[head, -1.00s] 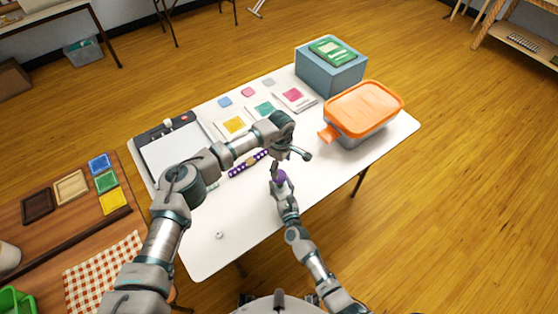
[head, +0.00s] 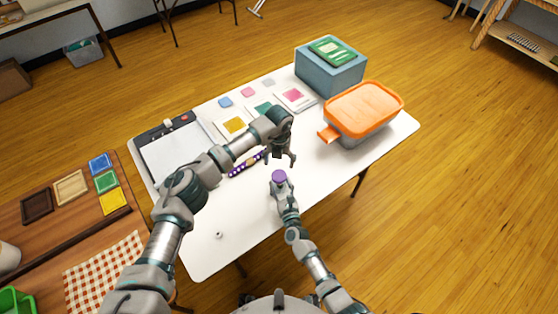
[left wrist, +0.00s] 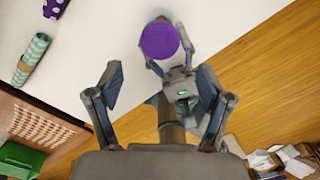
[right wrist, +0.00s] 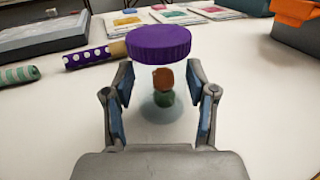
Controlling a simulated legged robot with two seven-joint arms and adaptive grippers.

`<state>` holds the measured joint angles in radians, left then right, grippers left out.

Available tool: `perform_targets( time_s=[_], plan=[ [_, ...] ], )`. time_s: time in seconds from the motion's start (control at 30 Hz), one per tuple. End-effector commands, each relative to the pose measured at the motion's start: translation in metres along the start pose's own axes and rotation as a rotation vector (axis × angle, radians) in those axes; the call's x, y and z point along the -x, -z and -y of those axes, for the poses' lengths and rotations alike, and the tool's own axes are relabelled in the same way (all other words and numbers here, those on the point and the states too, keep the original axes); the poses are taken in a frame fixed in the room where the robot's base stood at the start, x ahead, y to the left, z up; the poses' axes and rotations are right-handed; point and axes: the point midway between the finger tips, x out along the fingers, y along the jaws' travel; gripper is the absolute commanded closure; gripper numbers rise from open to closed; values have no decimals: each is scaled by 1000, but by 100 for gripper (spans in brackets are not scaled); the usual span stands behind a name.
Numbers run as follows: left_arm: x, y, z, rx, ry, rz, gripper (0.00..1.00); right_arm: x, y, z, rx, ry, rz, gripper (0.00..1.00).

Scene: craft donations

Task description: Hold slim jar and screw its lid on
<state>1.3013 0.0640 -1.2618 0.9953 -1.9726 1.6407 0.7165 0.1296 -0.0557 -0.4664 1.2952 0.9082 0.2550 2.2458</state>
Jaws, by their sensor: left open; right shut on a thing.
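The slim jar (right wrist: 150,80) is clear, with a reddish-brown and a green item inside. It stands upright between the fingers of my right gripper (right wrist: 160,100), which is shut on it. The purple lid (right wrist: 158,42) sits on the jar's top; I cannot tell how tightly it is on. The lid also shows in the head view (head: 279,177) and from above in the left wrist view (left wrist: 160,40). My left gripper (head: 281,162) is open and empty, above and just behind the lid in the head view. Its fingers (left wrist: 160,92) are spread in the left wrist view, apart from the lid.
A purple dotted roll (head: 247,165) lies left of the grippers. An orange-lidded container (head: 362,110) and a blue box (head: 330,72) stand at the right. A paper trimmer (head: 175,150) lies at the left. The front table is mostly clear.

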Motion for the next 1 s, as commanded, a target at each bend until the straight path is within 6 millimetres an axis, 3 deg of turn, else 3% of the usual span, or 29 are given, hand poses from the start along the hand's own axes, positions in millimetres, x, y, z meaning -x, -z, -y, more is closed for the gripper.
perform_targets(
  time_s=[0.37,0.73,1.0],
  plan=[
    [-7,0,0,-1,0,-1,21,0,0,0,0,0,0,100],
    [-62,1,0,-1,0,-3,21,0,0,0,0,0,0,100],
    [-80,0,0,-2,0,-1,21,0,0,0,0,0,0,100]
  ],
)
